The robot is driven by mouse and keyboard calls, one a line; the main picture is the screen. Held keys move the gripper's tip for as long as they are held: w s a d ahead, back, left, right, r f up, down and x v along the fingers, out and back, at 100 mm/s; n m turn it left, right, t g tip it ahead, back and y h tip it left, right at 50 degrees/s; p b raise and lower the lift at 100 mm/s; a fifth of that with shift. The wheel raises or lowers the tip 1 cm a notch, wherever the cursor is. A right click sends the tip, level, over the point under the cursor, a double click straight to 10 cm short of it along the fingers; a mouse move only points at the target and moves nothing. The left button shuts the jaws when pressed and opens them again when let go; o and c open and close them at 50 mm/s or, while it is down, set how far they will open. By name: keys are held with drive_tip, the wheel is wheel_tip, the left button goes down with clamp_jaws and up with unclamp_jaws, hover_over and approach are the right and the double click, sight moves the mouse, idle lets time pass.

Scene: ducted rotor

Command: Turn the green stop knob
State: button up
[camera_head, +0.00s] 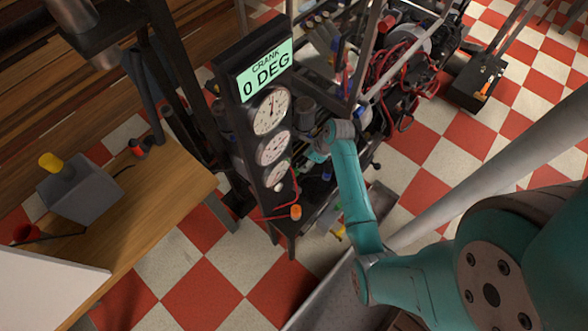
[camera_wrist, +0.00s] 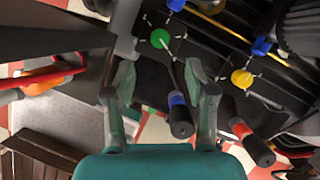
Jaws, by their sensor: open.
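The green stop knob (camera_wrist: 161,38) shows in the wrist view as a small round cap on a dark panel, with light marks around it. My gripper (camera_wrist: 160,62) is open, one finger on each side of the picture's middle. The green knob lies beyond the fingertips, roughly in line with the gap between them. I see no contact with it. A black handle with a blue band (camera_wrist: 179,112) shows between the fingers, nearer the right one. In the head view my arm reaches down to the engine stand, and I cannot make out the green knob there.
A yellow knob (camera_wrist: 241,79) and blue knobs (camera_wrist: 262,46) sit on the same panel. A black handle with a red band (camera_wrist: 252,143) is right of the fingers. A gauge panel (camera_head: 262,110) reading 0 DEG stands beside my arm. A wooden bench (camera_head: 165,195) is at left.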

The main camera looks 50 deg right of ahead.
sight(296, 170)
drive_tip(key=x, duration=0.9)
drive_tip(key=shift+w+f, duration=0.15)
drive_tip(key=shift+f, duration=0.1)
drive_tip(key=shift+c, duration=0.3)
clamp_jaws()
